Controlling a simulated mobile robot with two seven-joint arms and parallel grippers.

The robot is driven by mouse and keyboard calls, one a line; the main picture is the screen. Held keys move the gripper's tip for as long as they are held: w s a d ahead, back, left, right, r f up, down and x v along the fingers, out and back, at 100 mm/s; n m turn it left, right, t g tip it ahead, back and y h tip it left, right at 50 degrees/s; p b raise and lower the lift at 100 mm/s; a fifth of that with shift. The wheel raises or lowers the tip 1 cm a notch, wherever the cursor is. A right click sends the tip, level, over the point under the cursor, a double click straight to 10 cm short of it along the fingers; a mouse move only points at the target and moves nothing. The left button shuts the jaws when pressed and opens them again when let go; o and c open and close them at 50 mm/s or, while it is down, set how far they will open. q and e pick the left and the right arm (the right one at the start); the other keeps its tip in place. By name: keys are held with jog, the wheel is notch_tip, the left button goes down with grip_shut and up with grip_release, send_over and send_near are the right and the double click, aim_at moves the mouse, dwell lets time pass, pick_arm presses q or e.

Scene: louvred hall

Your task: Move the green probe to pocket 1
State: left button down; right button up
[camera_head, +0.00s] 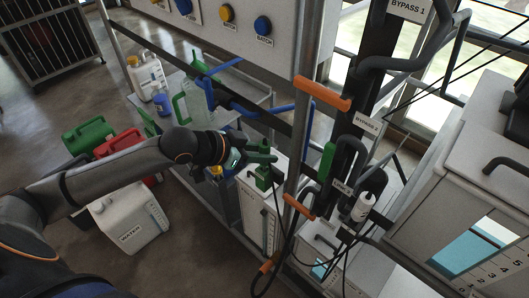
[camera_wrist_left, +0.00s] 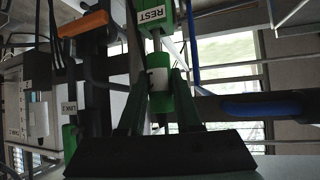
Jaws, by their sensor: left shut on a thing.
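My left gripper (camera_head: 262,160) comes in from the left in the head view. In the left wrist view its two dark fingers (camera_wrist_left: 160,92) are shut on the green probe (camera_wrist_left: 159,103), which has a white band. A thin shaft runs from the probe toward a green block labelled REST (camera_wrist_left: 153,14); I cannot tell whether its tip is inside the block. A green block (camera_head: 263,178) also shows just below the gripper in the head view. Another green piece (camera_head: 327,160) is on the pipe rack to the right. I see no readable pocket 1 label. My right gripper is not in view.
An upright post with orange handles (camera_head: 322,93) and black cables stands right of the gripper. Pipes labelled BYPASS 1 (camera_head: 407,9) and BYPASS 2 (camera_head: 367,124) are beyond it. Blue pipes (camera_head: 270,108) lie behind. A white WATER can (camera_head: 130,222) is on the floor.

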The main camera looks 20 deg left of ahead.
aim_at(266, 143)
pick_arm(q)
notch_tip(266, 143, up, 3)
jog(key=shift+r+p, duration=0.2)
jog(key=shift+p, duration=0.45)
jog(key=shift+r, duration=4.2)
